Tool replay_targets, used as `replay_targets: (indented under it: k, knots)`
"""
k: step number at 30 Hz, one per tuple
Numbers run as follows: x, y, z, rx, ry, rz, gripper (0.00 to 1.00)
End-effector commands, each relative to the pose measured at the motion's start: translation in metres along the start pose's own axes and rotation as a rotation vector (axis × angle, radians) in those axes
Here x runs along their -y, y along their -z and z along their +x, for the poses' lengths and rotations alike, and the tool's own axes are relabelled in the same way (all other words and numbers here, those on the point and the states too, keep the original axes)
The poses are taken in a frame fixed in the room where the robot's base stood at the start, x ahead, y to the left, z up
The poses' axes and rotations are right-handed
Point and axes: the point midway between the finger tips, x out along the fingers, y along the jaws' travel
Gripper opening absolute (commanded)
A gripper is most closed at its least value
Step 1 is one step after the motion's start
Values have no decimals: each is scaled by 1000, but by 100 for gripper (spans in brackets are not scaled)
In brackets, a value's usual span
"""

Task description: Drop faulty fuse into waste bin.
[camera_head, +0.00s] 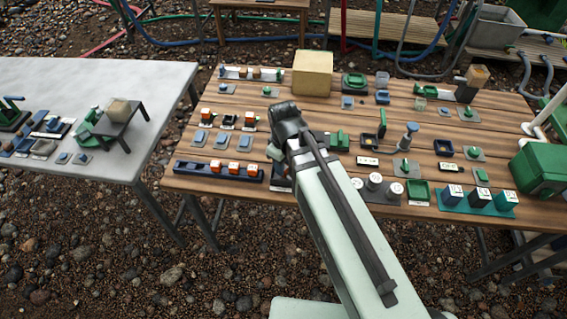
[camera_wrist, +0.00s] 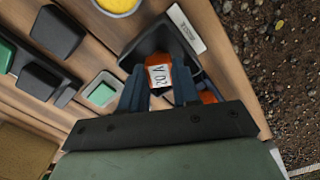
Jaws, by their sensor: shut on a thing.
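An orange fuse (camera_wrist: 158,75) with a white label on its face sits between the two blue-grey fingers of my gripper (camera_wrist: 158,84) in the wrist view. The gripper is shut on it. Just beyond the fuse is a dark open-topped bin (camera_wrist: 150,43) with a white label plate along one side. The fuse overlaps the bin's opening in this view; I cannot tell how far above or inside it is. In the head view my gripper (camera_head: 276,152) is mostly hidden by my wrist, and the dark bin (camera_head: 279,183) shows partly below it, at the table's front edge.
A dark blue rack (camera_head: 190,167) with several orange fuses lies left of the gripper. A second orange piece (camera_wrist: 208,97) shows beside the right finger. Grey-lidded jars (camera_head: 375,182) and a green block (camera_head: 340,140) are to the right. A marble-topped table (camera_head: 90,90) stands at left.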

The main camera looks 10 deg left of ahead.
Motion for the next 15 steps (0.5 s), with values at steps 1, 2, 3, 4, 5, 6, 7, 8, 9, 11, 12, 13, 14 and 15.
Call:
replay_targets:
  k: [1,2,3,4,5,6,7,8,9,11,12,13,14,15]
  knots:
    - [0,0,0,0,0,0,2]
    - [0,0,0,0,0,0,2]
    - [0,0,0,0,0,0,34]
    - [0,0,0,0,0,0,37]
    - [0,0,0,0,0,0,40]
    - [0,0,0,0,0,0,44]
    - [0,0,0,0,0,0,47]
    - [0,0,0,0,0,0,50]
    - [0,0,0,0,0,0,54]
    - [0,0,0,0,0,0,59]
    - [0,0,0,0,0,0,60]
    - [0,0,0,0,0,0,60]
    - [0,0,0,0,0,0,60]
    - [0,0,0,0,0,0,60]
